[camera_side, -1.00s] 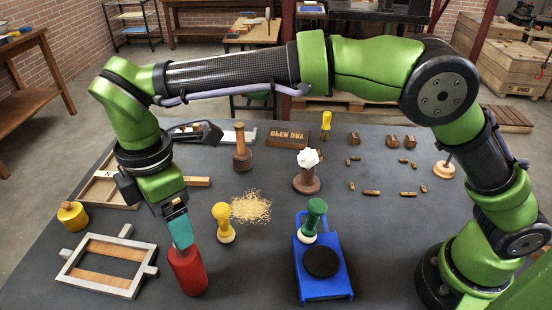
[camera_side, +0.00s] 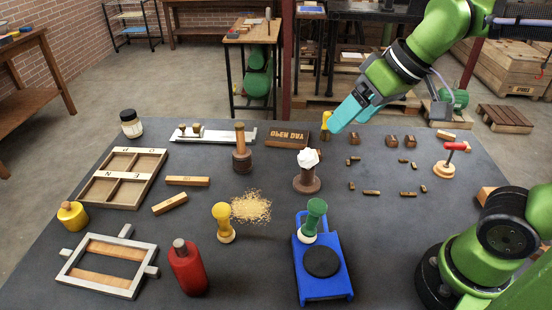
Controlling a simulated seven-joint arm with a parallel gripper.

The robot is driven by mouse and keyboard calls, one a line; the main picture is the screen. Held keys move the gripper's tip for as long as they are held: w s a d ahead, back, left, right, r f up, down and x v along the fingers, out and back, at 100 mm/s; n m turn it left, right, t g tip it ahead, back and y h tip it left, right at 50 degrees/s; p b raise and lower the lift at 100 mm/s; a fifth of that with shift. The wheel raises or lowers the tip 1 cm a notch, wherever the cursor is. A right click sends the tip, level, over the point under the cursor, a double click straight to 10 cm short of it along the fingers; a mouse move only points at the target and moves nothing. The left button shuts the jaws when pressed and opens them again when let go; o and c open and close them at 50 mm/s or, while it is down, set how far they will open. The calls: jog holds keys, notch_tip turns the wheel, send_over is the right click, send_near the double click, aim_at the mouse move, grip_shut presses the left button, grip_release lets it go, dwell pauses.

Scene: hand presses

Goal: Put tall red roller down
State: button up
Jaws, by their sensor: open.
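The tall red roller (camera_side: 188,270), a red cylinder with a grey knob on top, stands upright on the dark table at the front, right of the grey frame. Nothing holds it. My gripper (camera_side: 343,125) has teal fingers and is open and empty. It is raised near the back edge of the table, in front of the small yellow-handled tool (camera_side: 326,120) in the picture, far from the roller.
A grey metal frame (camera_side: 133,284) lies left of the roller. A yellow-handled stamp (camera_side: 222,218), a blue press (camera_side: 325,285) with a green-handled stamp (camera_side: 316,212), and a wooden tray (camera_side: 158,160) stand around. Small brown blocks lie at the back right. Table between is partly clear.

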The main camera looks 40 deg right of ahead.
jog(key=s+d+f+m+t, duration=0.1)
jog(key=s+d+f+m, duration=0.2)
jog(key=s+m, duration=0.1)
jog(key=shift+d+f+t+h, duration=0.15)
jog(key=shift+d+t+h, duration=0.15)
